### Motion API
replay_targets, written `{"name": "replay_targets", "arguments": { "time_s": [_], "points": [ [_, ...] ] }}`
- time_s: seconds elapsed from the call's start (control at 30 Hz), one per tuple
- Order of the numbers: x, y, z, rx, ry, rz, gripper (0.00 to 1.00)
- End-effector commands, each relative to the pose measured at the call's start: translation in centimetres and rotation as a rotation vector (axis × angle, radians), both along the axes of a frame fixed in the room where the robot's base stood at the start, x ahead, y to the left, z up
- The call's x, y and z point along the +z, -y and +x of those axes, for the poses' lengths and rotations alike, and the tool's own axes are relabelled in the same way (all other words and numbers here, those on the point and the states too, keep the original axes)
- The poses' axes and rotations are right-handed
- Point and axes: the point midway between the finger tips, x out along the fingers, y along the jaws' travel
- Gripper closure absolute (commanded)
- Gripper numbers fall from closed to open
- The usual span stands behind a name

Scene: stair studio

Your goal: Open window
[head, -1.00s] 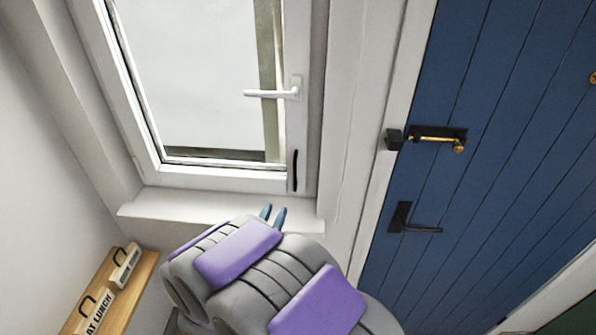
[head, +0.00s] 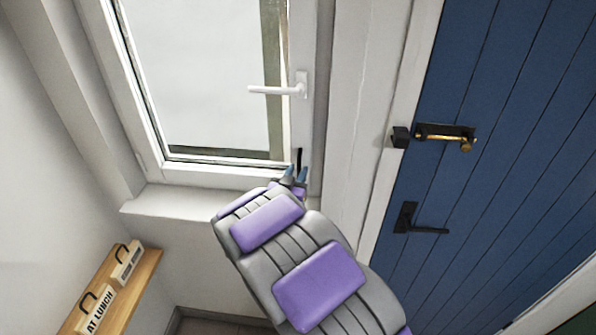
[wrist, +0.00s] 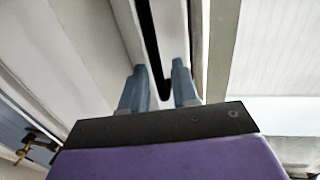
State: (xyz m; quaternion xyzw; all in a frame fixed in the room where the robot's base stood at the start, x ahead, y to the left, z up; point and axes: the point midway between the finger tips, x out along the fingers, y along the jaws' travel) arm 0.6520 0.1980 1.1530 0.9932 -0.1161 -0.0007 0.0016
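The white-framed window (head: 195,75) is at the upper left of the head view. Its white handle (head: 278,90) lies level, pointing left from the right side of the frame. A narrow black strip (head: 299,159) is on the frame below the handle. My gripper (head: 295,172) is in front of the frame's lower right corner, well below the handle. In the wrist view my gripper (wrist: 160,67) has its two blue fingers apart, with the black strip (wrist: 152,40) showing between them. I cannot tell whether they touch the frame. Nothing is held.
A white sill (head: 165,200) runs under the window. A blue plank door (head: 480,170) with a brass-and-black latch (head: 445,136) and a black lever (head: 420,222) stands at the right. A wooden shelf (head: 120,297) with small signs is at the lower left.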

Motion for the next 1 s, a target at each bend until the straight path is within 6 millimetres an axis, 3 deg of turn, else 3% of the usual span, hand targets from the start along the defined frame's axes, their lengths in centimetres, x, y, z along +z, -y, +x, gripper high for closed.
{"name": "replay_targets", "arguments": {
  "time_s": [0.2,0.5,0.83,1.0],
  "points": [
    [0.1,0.4,1.6,-0.001,0.002,0.001,0.70],
    [0.0,0.4,1.7,0.000,0.001,0.000,0.70],
    [0.0,0.3,1.7,0.001,0.000,0.000,1.00],
    [0.0,0.3,1.7,0.001,0.001,-0.001,1.00]
  ]
}}
